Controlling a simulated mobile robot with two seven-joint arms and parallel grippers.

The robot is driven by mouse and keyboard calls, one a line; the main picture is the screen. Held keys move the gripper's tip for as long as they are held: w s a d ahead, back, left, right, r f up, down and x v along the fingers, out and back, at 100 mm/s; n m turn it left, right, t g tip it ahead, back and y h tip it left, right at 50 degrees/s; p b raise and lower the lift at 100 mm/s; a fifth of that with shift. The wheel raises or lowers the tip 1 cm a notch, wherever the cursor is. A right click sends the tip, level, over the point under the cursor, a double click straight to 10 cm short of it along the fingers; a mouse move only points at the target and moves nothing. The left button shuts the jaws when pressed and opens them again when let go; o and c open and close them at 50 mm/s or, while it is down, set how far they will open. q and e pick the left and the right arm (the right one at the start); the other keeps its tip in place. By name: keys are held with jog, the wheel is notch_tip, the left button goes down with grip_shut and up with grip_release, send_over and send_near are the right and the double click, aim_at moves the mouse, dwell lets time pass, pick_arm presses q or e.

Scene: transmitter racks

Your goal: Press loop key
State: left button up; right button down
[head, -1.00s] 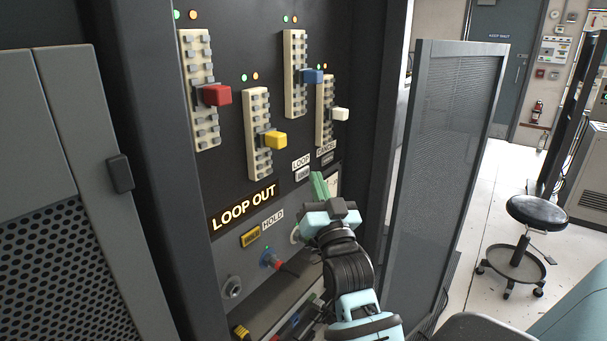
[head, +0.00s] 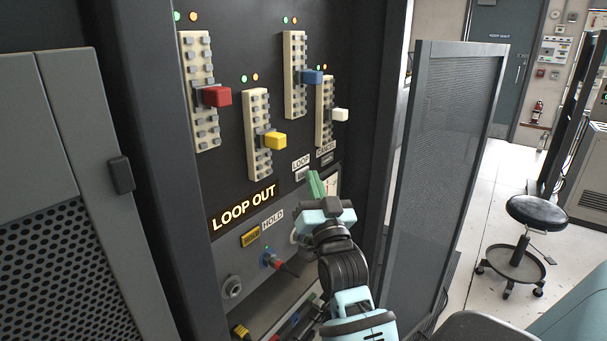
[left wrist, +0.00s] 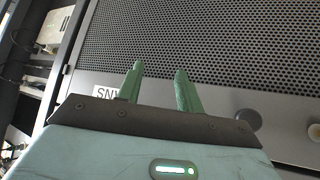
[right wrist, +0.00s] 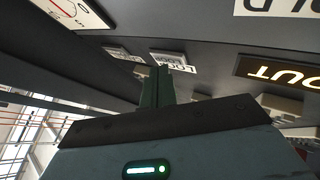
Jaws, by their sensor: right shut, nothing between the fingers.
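The small pale loop key (head: 301,175) sits under the LOOP label (head: 300,163) on the dark rack panel, above and right of the lit LOOP OUT sign (head: 243,207). My right gripper (head: 313,174) is shut and empty. Its green fingertips are just right of the loop key in the head view. In the right wrist view the fingers (right wrist: 161,72) reach up to the LOOP label (right wrist: 176,67); I cannot tell whether they touch the key. My left gripper (left wrist: 158,68) is open and empty in front of a perforated grey panel.
The cancel key (head: 327,160) is close by, up and right. Red (head: 217,96), yellow (head: 275,141), blue (head: 313,76) and white (head: 341,115) blocks stick out above. A mesh door (head: 445,180) stands open at right.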

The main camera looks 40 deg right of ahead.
pick_arm(q)
jog(key=shift+d+r, duration=0.1)
pick_arm(e)
jog(key=shift+w+a, duration=0.1)
jog(key=shift+w, duration=0.25)
dwell(0.6)
pick_arm(q)
jog(key=shift+w+r, duration=0.1)
jog(key=shift+w, duration=0.05)
pick_arm(e)
jog(key=shift+s, duration=0.15)
pick_arm(q)
jog(key=shift+w+r+p, duration=0.3)
jog(key=shift+r, duration=0.05)
pick_arm(e)
jog(key=shift+s+d, duration=0.2)
jog(key=shift+s, duration=0.4)
